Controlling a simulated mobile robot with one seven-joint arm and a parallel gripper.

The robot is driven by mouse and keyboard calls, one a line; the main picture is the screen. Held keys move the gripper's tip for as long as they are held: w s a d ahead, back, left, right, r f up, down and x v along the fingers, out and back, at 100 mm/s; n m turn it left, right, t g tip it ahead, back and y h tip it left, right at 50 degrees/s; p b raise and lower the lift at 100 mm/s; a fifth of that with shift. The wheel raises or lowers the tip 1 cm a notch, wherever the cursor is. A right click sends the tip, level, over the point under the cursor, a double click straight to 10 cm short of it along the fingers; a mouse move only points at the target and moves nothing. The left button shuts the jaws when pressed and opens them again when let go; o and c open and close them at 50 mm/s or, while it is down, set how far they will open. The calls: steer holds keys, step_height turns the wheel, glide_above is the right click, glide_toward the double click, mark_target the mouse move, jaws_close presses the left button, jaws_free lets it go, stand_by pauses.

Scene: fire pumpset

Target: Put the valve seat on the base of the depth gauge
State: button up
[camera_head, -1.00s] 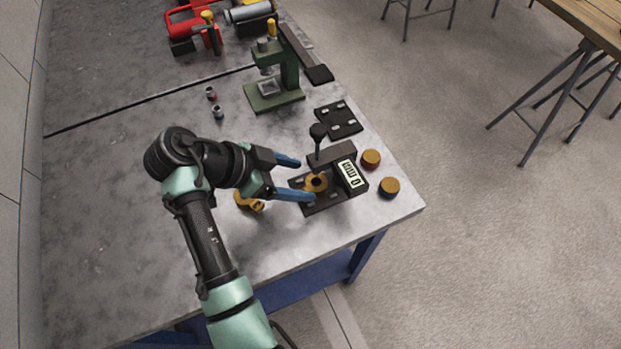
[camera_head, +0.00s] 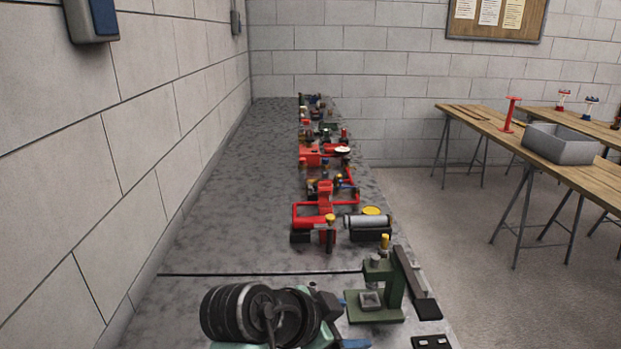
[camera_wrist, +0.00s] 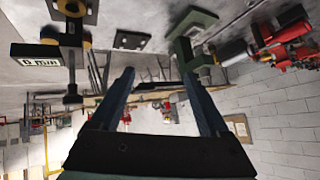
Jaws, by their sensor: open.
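My gripper (camera_wrist: 159,75) is open and empty in the wrist view, its two blue fingers apart. The depth gauge (camera_wrist: 38,54), with its "0 mm" display, is at the upper left of that view, which looks upside down. Its dark base (camera_wrist: 75,10) is at the top edge. Brass-coloured round parts show beside the gauge, partly hidden; I cannot tell which is the valve seat or exactly how it sits. In the head view my gripper (camera_head: 352,322) is at the bottom, mostly hidden by my arm; the gauge is outside that view.
A green press (camera_head: 378,290) stands near the bench's right edge. Red pump parts (camera_head: 325,222) and a grey cylinder (camera_head: 366,222) lie beyond it. A dark plate (camera_head: 432,342) is at the bottom. The left of the bench (camera_head: 225,215) is clear along the wall.

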step_height(320, 180, up, 26)
steer(key=w+a+n+t+y, duration=0.1)
steer(key=a+n+t+y, duration=0.15)
steer(key=n+t, duration=0.75)
steer(key=s+a+r+n+t+y, duration=0.1)
steer(key=s+r+n+t+y, duration=0.1)
steer(key=s+r+t, duration=0.3)
steer(key=s+a+r+n+t+y, duration=0.1)
steer(key=s+a+r+t+y, duration=0.1)
steer(key=s+r+t, duration=0.4)
steer(key=s+r, duration=0.4)
steer(key=r, duration=0.3)
steer(key=shift+a+n+y, duration=0.15)
steer(key=shift+n+y, duration=0.2)
steer(key=shift+n, duration=0.05)
step_height(320, 180, up, 3)
steer(key=p, duration=0.3)
